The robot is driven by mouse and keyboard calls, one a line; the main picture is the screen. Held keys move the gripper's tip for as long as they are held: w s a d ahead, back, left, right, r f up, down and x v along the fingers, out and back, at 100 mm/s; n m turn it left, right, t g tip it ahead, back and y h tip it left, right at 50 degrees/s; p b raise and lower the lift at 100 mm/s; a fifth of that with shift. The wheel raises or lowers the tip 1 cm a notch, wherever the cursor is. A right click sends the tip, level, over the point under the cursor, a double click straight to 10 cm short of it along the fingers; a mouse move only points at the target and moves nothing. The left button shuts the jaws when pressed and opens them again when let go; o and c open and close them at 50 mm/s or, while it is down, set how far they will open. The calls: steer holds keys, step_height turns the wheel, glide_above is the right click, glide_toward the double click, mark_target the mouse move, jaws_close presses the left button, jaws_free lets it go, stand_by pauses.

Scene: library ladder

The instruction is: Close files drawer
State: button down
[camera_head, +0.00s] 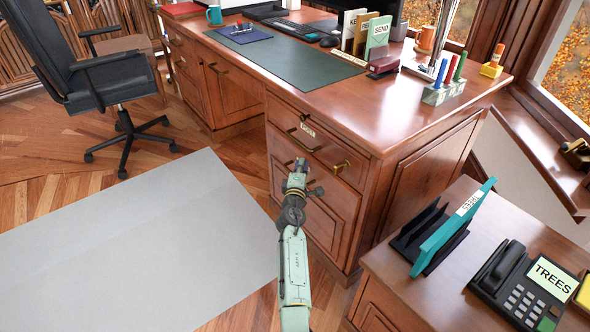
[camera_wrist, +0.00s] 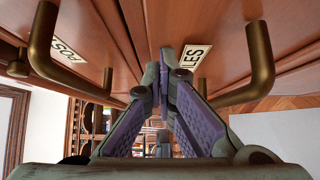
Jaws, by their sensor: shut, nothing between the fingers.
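The files drawer (camera_head: 328,221) is the lower front in the near right-hand stack of the wooden desk. My gripper (camera_head: 298,168) is in front of this stack, its fingers together and empty. In the wrist view, the FILES label (camera_wrist: 194,56) and a brass bar handle (camera_wrist: 258,75) are right of my gripper (camera_wrist: 164,75), close to the fingertips. Contact cannot be told. My gripper hides part of the drawer in the head view, and how far the drawer stands out is unclear.
The drawer labelled POST (camera_head: 307,129) is directly above, with a brass handle (camera_wrist: 45,50) left in the wrist view. A side cabinet (camera_head: 402,285) bearing a phone (camera_head: 520,285) and a teal file (camera_head: 450,230) stands at right. A pale mat (camera_head: 140,240) covers open floor at left.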

steer(key=shift+w+d, duration=0.45)
steer(key=shift+d, duration=0.3)
steer(key=shift+w, duration=0.1)
steer(key=shift+d+r, duration=0.1)
steer(key=shift+d, duration=0.05)
